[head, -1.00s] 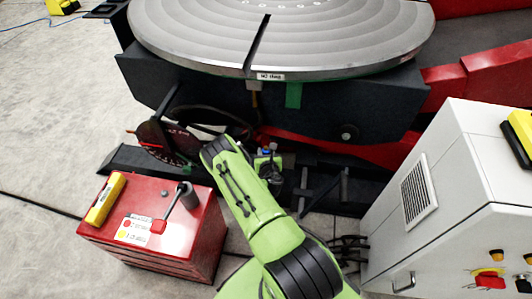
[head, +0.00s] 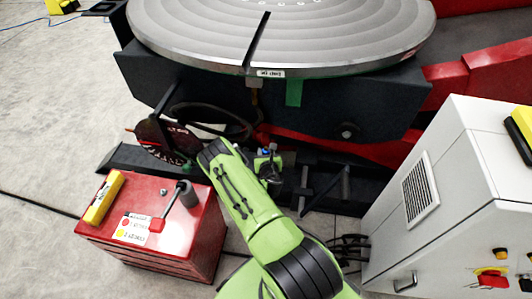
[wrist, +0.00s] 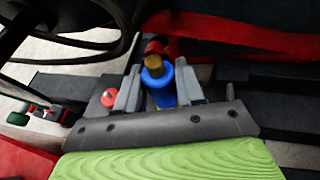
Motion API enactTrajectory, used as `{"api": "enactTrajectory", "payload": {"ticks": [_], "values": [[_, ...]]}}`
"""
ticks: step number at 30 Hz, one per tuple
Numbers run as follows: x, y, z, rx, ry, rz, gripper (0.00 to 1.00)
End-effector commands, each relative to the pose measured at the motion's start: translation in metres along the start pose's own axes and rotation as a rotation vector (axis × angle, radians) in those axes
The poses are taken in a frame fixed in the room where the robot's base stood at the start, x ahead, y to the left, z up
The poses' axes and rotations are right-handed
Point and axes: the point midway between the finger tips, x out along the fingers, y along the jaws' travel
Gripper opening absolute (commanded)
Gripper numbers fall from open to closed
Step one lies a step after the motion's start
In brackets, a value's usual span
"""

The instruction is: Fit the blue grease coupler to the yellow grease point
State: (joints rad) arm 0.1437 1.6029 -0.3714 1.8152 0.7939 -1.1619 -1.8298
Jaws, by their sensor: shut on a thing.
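The blue grease coupler (wrist: 159,79) is held between the two grey fingers of my gripper (wrist: 159,88) in the wrist view. A yellow-brown cylindrical end (wrist: 153,62) shows at the coupler's far end. I cannot tell whether it is the yellow grease point or part of the coupler, nor whether the two are joined. A dark red round part (wrist: 155,47) lies just beyond it. A red-capped fitting (wrist: 109,97) sits left of the fingers. In the head view a small blue spot (head: 273,147) shows by my gripper, low in front of the positioner; my arm partly hides this area.
The grey round table (head: 330,45) of the positioner overhangs the work area. A white control cabinet (head: 450,190) stands at right. Dark hoses (wrist: 75,45) loop at upper left.

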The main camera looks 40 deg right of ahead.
Motion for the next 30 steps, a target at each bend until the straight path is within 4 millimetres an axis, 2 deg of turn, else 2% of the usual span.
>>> {"api": "enactTrajectory", "payload": {"ticks": [11,12,18,26,30], "values": [[0.0041,0.0001,-0.009,0.0,-0.001,0.0,0.02],[0.0041,0.0001,-0.0089,0.0,-0.001,0.0,0.39],[0.0037,0.0001,-0.0082,0.0,-0.001,0.0,0.67],[0.0035,0.0004,-0.0084,0.001,0.0,0.0,0.67],[0.0014,0.0074,-0.0014,0.0,0.0,-0.001,0.67]]}}
